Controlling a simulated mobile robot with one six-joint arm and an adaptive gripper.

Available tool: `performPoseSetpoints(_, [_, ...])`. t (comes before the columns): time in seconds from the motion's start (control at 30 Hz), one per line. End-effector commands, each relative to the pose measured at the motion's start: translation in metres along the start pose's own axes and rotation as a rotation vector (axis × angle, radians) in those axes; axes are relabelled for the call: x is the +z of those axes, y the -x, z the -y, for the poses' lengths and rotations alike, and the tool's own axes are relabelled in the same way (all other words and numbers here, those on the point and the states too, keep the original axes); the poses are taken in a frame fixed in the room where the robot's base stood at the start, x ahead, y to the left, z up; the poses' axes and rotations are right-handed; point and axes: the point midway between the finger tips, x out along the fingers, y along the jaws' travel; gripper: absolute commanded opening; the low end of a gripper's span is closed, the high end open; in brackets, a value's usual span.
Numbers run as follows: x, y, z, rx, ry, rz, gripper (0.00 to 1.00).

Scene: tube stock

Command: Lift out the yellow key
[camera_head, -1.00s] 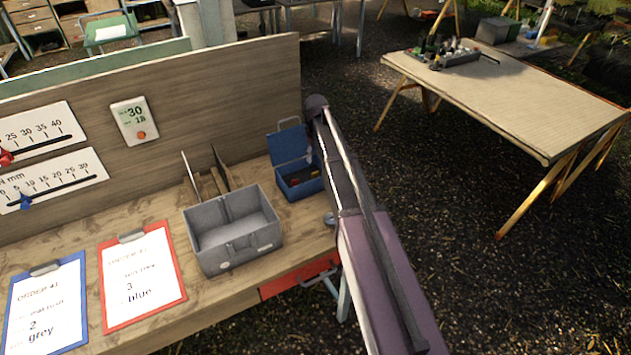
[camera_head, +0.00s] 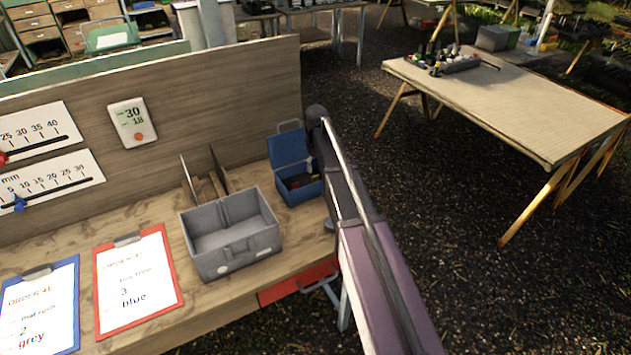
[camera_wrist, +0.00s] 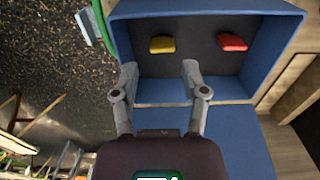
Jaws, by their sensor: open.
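The yellow key (camera_wrist: 162,44) lies on the dark floor of the blue box (camera_wrist: 205,7) in the wrist view, left of a red key (camera_wrist: 232,42). The blue box (camera_head: 301,193) stands with its lid up at the bench's right end in the head view. My gripper (camera_wrist: 160,75) is open and empty in the wrist view. Its two fingertips are apart at the box's near wall, with the yellow key just beyond and between them. My arm hides the gripper in the head view.
An empty grey two-part bin (camera_head: 232,258) stands left of the blue box. A wooden back panel (camera_head: 230,100) rises behind the bench. A red drawer (camera_head: 290,283) with a handle sits under the bench edge. A separate table (camera_head: 530,100) stands at the right.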

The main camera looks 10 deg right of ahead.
Motion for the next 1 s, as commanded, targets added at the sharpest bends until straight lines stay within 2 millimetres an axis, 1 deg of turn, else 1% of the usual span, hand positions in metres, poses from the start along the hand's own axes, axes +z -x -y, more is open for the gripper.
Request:
performPoseSetpoints(0.6, [-0.001, -0.045, 0.002, 0.000, 0.000, 0.000, 0.57])
performPoseSetpoints(0.8, [-0.001, -0.050, 0.002, 0.000, 0.000, 0.000, 0.57])
performPoseSetpoints(1.0, [-0.001, -0.050, 0.002, 0.000, 0.000, 0.000, 0.57])
